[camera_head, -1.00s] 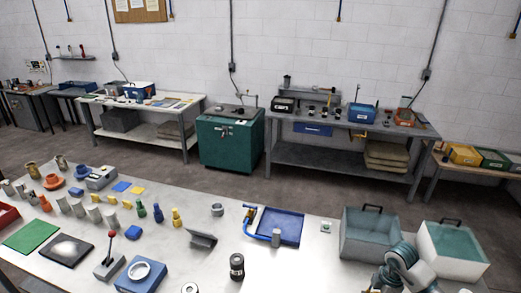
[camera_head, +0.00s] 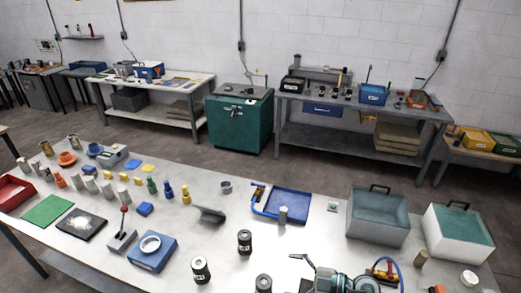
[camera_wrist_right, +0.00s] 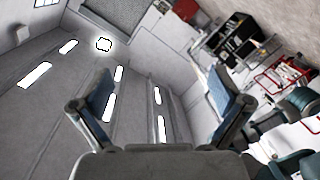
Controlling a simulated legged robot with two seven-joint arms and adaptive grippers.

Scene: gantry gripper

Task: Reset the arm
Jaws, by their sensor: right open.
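My right gripper (camera_wrist_right: 150,97) is open in the right wrist view, with its two dark fingers spread apart and nothing between them. Behind the fingers I see the grey ceiling with bright lights, so the wrist camera looks upward. In the head view, teal and grey parts of an arm of mine (camera_head: 345,281) show at the bottom edge, over the near side of the table; the fingers there are not clear. My left gripper is not in view.
The white table (camera_head: 320,240) holds a blue tray (camera_head: 290,203), grey bin (camera_head: 378,219), white bin (camera_head: 458,235), dark cylinders (camera_head: 200,268) and several small parts. A bare strip runs along the table's left front. A green cabinet (camera_head: 240,122) and benches stand behind.

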